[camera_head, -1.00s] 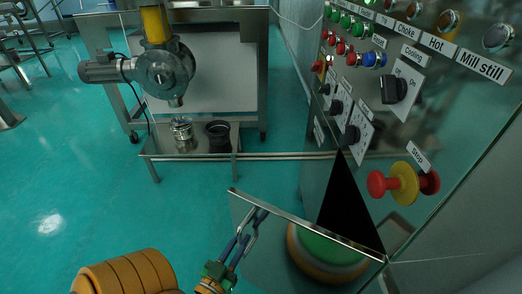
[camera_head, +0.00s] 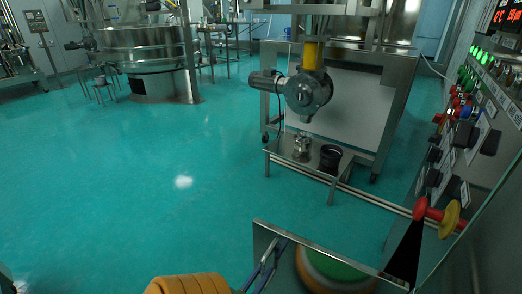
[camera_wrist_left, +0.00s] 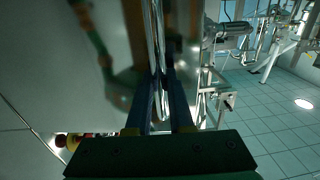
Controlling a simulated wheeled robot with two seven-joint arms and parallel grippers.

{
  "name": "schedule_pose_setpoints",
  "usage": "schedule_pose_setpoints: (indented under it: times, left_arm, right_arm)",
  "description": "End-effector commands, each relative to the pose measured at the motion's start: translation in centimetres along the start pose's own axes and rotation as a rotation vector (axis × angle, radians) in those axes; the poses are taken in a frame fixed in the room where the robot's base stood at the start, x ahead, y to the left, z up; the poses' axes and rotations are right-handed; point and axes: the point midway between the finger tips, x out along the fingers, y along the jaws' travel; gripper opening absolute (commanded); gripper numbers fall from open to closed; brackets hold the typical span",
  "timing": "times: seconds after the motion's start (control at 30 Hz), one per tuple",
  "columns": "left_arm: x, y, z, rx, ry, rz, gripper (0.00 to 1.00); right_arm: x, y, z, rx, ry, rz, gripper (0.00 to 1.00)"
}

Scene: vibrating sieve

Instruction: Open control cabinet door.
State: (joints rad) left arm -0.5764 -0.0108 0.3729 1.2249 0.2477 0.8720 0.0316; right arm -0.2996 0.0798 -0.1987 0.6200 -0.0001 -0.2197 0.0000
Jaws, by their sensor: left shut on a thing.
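The control cabinet (camera_head: 487,165) stands along the right side of the head view, with lit buttons and knobs on its face. Its shiny metal door (camera_head: 288,251) stands swung out at the bottom of the view, and a dark gap shows between door and cabinet. My left gripper (camera_head: 279,247) is shut on the free edge of the door. In the left wrist view, the two blue fingers (camera_wrist_left: 160,82) close around the thin door edge (camera_wrist_left: 154,35). The door's lower part is out of frame. My right gripper is not in view.
A red and yellow stop button (camera_head: 437,215) sticks out of the cabinet near the door. A steel stand (camera_head: 400,95) with a motor unit (camera_head: 307,92) and low shelf (camera_head: 325,172) stands beyond. A large round sieve (camera_head: 142,48) is far left. The green floor between is clear.

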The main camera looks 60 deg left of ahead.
Motion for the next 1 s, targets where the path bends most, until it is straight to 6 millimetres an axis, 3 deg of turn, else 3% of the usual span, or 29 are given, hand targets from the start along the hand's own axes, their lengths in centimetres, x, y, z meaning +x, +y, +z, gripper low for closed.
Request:
schedule_pose_setpoints:
  times: [0.53,0.57,0.63,0.9,1.0]
  left_arm:
    - [0.01,0.27,0.02,0.000,0.000,0.013,0.00]
    - [0.01,0.27,0.02,0.000,0.000,0.013,0.28]
    - [0.00,0.26,0.03,-0.001,0.000,0.013,0.47]
    - [-0.01,0.23,0.02,0.000,0.000,0.012,0.50]
    - [-0.90,0.22,0.09,-0.001,-0.002,0.012,0.50]
  right_arm:
    - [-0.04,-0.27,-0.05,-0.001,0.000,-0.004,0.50]
    - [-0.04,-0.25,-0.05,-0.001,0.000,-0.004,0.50]
    - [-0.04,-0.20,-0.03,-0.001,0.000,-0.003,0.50]
    - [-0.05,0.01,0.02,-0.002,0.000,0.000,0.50]
    - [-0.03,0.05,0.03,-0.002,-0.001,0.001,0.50]
